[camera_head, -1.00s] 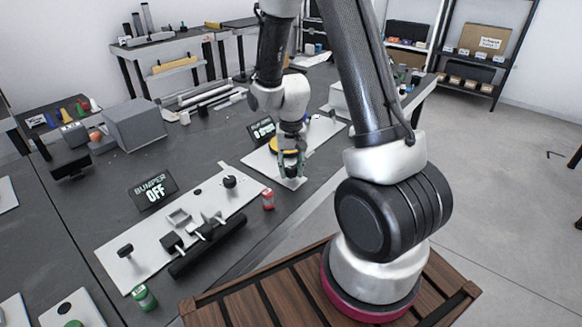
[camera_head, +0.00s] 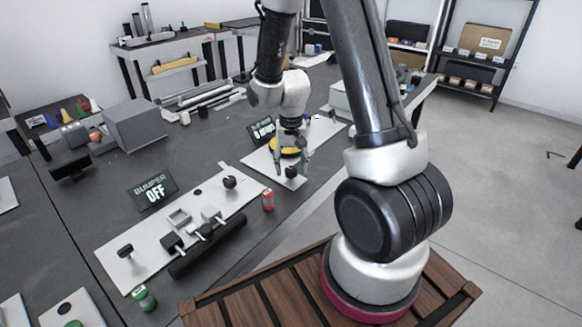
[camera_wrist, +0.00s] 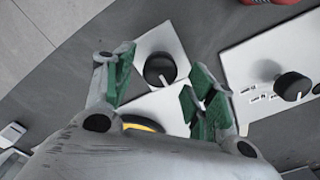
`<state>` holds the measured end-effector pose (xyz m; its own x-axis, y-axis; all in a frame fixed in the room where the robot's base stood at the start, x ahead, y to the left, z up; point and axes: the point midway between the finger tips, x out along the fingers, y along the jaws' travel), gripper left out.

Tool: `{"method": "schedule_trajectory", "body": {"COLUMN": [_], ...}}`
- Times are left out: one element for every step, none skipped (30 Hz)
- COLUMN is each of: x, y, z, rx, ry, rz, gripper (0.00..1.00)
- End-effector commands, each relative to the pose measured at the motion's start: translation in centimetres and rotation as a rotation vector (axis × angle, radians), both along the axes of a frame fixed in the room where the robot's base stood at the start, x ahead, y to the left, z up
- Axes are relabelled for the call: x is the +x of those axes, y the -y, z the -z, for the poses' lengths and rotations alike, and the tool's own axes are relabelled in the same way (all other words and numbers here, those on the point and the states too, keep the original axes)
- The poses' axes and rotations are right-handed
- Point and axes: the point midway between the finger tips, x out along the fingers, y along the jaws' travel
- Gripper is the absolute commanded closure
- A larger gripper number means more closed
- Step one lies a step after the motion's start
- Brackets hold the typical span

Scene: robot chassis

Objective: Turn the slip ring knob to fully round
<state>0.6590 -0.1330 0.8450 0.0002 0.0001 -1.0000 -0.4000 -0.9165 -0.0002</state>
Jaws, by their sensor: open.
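A black slip ring knob (camera_head: 291,172) sits at the near end of a white panel (camera_head: 264,161) that also carries a yellow ring (camera_head: 286,150). In the wrist view, the knob (camera_wrist: 160,69) shows from above with a white pointer mark toward the bottom of the picture. My gripper (camera_head: 291,164) is open above the panel, its green-padded fingers spread to either side of the knob. In the wrist view, the knob lies between the two fingers (camera_wrist: 160,78), apart from both. The yellow ring is partly hidden behind my gripper.
A small display (camera_head: 262,131) stands behind the panel; its text is too small to read surely. A second white panel (camera_head: 145,240) with knobs and a BUMPER OFF display (camera_head: 153,190) lies at left. A red cylinder (camera_head: 268,199) stands between the panels.

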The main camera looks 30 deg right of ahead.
Motion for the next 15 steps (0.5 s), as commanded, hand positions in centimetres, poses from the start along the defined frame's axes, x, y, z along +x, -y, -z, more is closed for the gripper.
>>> {"method": "schedule_trajectory", "body": {"x": [0.1,0.1,0.1,0.2,0.2,0.2,0.1,0.2,0.1,0.1,0.1,0.1,0.1,0.1,0.1], "y": [0.0,0.0,0.0,0.0,0.0,0.0,0.0,0.0,0.0,0.0,0.0,0.0,0.0,0.0,0.0], "z": [-1.0,-1.6,-2.4,-3.1,-3.9,-4.8,-5.5,-6.1,-7.0,-7.6,-8.1,-8.8,-9.2,-9.6,-10.0], "rx": [0.000,0.001,0.000,0.000,0.000,0.000,0.000,0.000,0.000,0.000,0.001,0.000,0.000,0.001,0.001], "ry": [0.005,0.006,0.007,0.007,0.008,0.008,0.007,0.007,0.007,0.004,0.006,0.004,0.004,0.004,0.004], "rz": [0.000,0.000,0.000,0.000,0.000,0.000,0.000,0.000,0.000,0.000,0.000,0.000,0.000,0.000,0.000], "gripper": [0.44,0.44,0.44,0.44,0.44,0.44,0.44,0.44,0.44,0.44,0.44,0.44,0.44,0.44,0.44]}}
